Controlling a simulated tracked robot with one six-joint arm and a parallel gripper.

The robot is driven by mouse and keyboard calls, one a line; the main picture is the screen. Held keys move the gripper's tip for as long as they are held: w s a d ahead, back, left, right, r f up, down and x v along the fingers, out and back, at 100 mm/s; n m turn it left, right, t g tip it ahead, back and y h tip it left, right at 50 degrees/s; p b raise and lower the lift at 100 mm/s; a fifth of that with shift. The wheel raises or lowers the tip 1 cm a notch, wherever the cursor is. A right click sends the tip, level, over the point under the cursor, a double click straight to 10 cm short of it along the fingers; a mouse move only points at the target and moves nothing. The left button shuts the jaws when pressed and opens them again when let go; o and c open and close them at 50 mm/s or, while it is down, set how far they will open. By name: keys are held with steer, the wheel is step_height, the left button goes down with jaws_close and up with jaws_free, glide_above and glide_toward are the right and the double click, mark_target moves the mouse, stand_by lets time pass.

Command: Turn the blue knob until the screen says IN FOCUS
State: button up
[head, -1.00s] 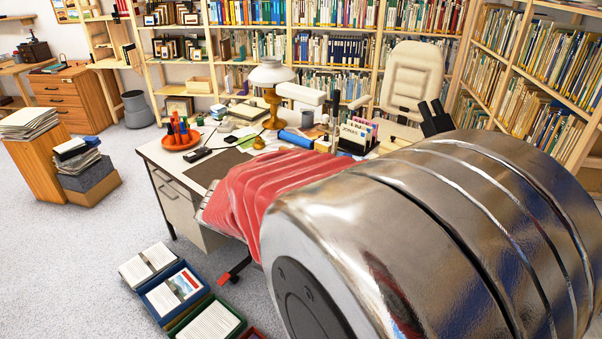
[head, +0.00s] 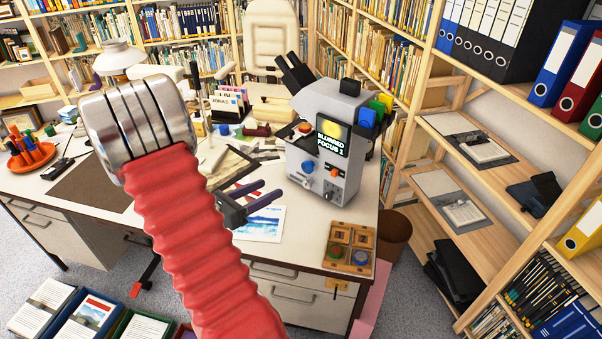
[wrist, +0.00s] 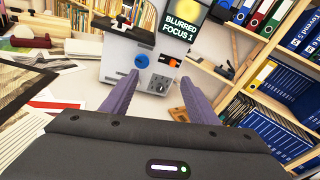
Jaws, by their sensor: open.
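A grey microscope-like device (head: 322,150) with black eyepieces stands on the right part of the desk. Its screen (head: 332,138) reads BLURRED FOCUS 1, and the screen also shows in the wrist view (wrist: 188,22). The blue knob (head: 307,167) is on its front, left of an orange knob (head: 335,172); the blue knob shows in the wrist view (wrist: 143,62) above and between my fingers. My gripper (head: 268,194) is open and empty, in front of the device and to its left, apart from the knob. The wrist view also shows its two purple-grey fingers (wrist: 156,98).
A wooden tray (head: 349,249) with a green and a blue round piece sits at the desk's front right corner. A printed picture (head: 262,224) lies under my gripper. Shelves with binders (head: 490,45) stand close on the right.

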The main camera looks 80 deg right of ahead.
mark_target(306, 169)
steer(key=d+f+n+t+h, duration=0.1)
steer(key=d+f+n+h, duration=0.1)
steer(key=d+f+n, duration=0.3)
steer(key=shift+s+f, duration=0.4)
steer(key=shift+f, duration=0.3)
steer(key=shift+d, duration=0.15)
steer(key=x, duration=1.3)
steer(key=shift+d+r, duration=0.1)
steer(key=shift+d, duration=0.25)
steer(key=shift+c, duration=0.4)
steer(key=c, duration=0.9)
steer(key=shift+a, duration=0.1)
steer(key=shift+c, duration=0.3)
